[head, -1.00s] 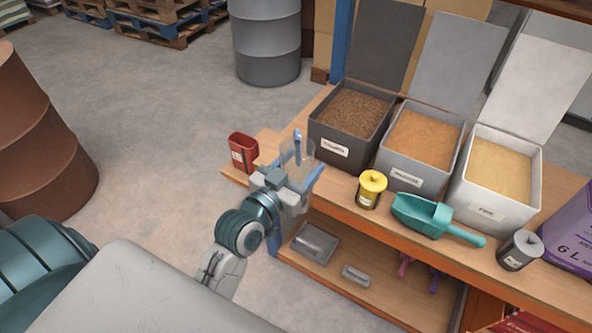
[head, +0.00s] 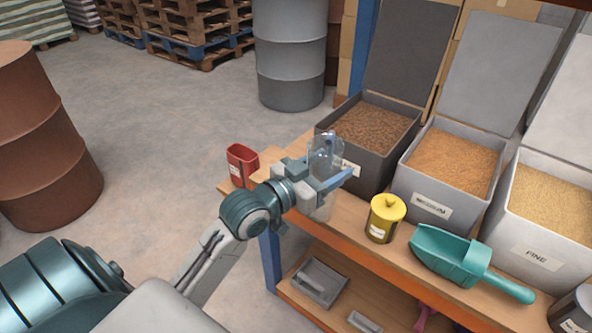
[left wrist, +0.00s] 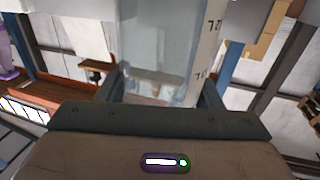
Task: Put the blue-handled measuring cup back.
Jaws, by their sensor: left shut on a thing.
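The blue-handled measuring cup (head: 321,205) is a clear, see-through vessel with a blue handle, held upright in front of the dark bin. My left gripper (head: 330,183) is shut on it, with the fingers on either side of its wall. In the left wrist view the clear cup (left wrist: 160,45) fills the space between the fingers, with dark scale marks on its right side. The cup's base is hard to make out against the bench edge. My right gripper is not in view.
The bench (head: 350,229) holds a dark bin (head: 374,168), a medium bin (head: 442,185) and a fine bin (head: 535,233), all with lids up.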

